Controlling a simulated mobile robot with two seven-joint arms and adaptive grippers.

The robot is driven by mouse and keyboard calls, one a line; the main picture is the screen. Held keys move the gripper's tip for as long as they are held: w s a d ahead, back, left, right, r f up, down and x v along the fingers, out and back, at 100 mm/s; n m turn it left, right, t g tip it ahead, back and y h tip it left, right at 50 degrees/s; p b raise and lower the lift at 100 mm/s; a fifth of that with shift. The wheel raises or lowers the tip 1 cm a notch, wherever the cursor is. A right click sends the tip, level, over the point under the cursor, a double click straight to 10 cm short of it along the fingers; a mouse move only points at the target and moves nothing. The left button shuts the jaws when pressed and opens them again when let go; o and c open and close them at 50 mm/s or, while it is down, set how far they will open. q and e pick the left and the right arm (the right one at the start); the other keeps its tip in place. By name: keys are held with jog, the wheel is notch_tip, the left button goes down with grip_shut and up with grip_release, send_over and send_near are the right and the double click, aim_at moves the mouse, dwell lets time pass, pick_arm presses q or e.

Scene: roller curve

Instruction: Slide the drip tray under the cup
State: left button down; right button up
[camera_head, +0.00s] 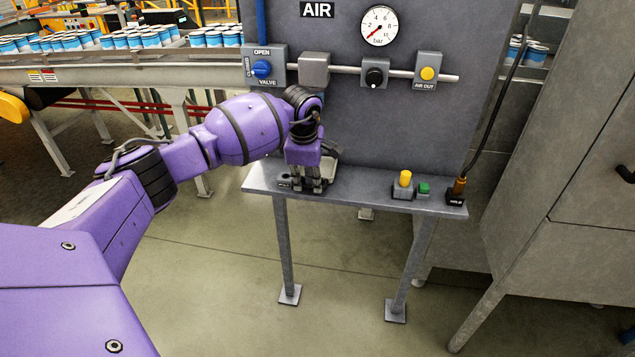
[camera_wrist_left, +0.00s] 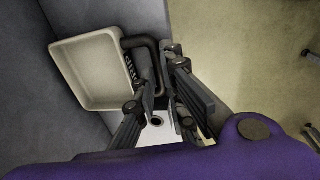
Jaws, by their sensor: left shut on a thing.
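The drip tray (camera_wrist_left: 92,72) is a shallow cream-coloured rectangular tray with a dark bar handle (camera_wrist_left: 147,42) at its right side in the left wrist view. My left gripper (camera_wrist_left: 163,75) is shut on this handle. In the head view the left gripper (camera_head: 308,184) points down at the left part of the narrow grey shelf, close to the panel. Only a pale part of the tray (camera_head: 326,166) shows behind the gripper there. I cannot make out a cup in either view; my arm may hide it. My right gripper is not in view.
The shelf's middle is clear.

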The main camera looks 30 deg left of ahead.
pick_arm(q)
jog(key=c, duration=2)
grip_release()
jog(key=shift+a+r, duration=0.15)
jog(key=shift+a, duration=0.35)
jog(key=shift+o, duration=0.7)
jog(key=shift+a, duration=0.1)
jog(key=shift+d, duration=0.2)
notch_tip(320, 180, up, 12)
jog(key=s, duration=0.2)
jog(key=shift+d+f, duration=0.2)
jog(key=shift+d, duration=0.05)
